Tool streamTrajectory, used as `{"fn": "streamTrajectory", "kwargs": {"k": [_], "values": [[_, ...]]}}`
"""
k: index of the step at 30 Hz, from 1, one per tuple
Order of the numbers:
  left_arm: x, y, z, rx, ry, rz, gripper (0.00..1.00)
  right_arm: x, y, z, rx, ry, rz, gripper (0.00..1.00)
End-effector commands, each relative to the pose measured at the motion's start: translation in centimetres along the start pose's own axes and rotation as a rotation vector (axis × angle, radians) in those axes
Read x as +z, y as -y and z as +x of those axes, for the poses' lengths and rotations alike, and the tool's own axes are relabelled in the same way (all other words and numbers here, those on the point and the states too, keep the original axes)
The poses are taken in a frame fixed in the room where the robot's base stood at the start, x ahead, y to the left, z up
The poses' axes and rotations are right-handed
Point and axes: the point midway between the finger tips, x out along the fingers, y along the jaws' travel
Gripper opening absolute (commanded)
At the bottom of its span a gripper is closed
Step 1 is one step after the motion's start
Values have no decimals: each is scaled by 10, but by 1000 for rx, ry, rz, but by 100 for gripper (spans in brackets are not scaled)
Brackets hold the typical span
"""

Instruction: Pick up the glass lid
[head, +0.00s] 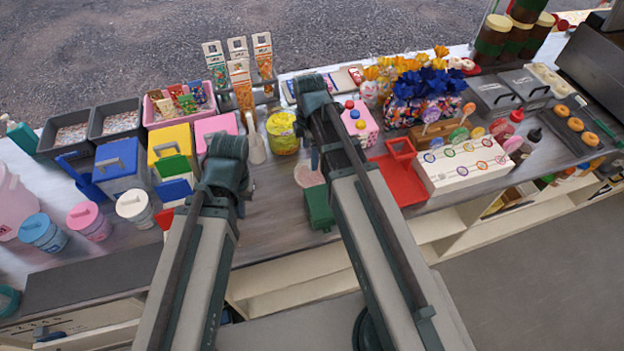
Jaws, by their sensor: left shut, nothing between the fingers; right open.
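I cannot pick out the glass lid for sure. A pale, round, clear-looking piece (306,175) lies on the counter between my arms, partly hidden by my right arm; I cannot tell if it is a lid. My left gripper (227,150) is at the end of the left arm, over the counter near the yellow and blue boxes, shut and empty. My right gripper (313,88) is at the end of the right arm, further back near the yellow tub, open and empty. The fingertips of both are hard to make out.
A yellow tub (283,133) stands between the arms at the back. A green box (319,207) sits close beside my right arm. A blue box (121,167), a red tray (398,180) and a white lollipop stand (462,172) crowd the counter. A bare strip (268,215) lies between the arms.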

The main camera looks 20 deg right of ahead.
Motion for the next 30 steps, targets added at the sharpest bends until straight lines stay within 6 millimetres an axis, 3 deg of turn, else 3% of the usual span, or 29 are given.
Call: {"fn": "streamTrajectory", "kwargs": {"k": [1,3,14,25,30], "values": [[-1,-1,15,0,0,0,0,0,0,15,0,0,0,97],[-1,-2,21,0,0,0,0,0,0,21,0,0,0,97],[-2,-3,27,0,0,0,0,1,0,28,0,0,1,97],[-4,-7,70,0,0,0,0,7,-1,70,0,0,1,97],[-4,-7,76,0,0,0,0,7,-1,76,0,0,1,97]]}}
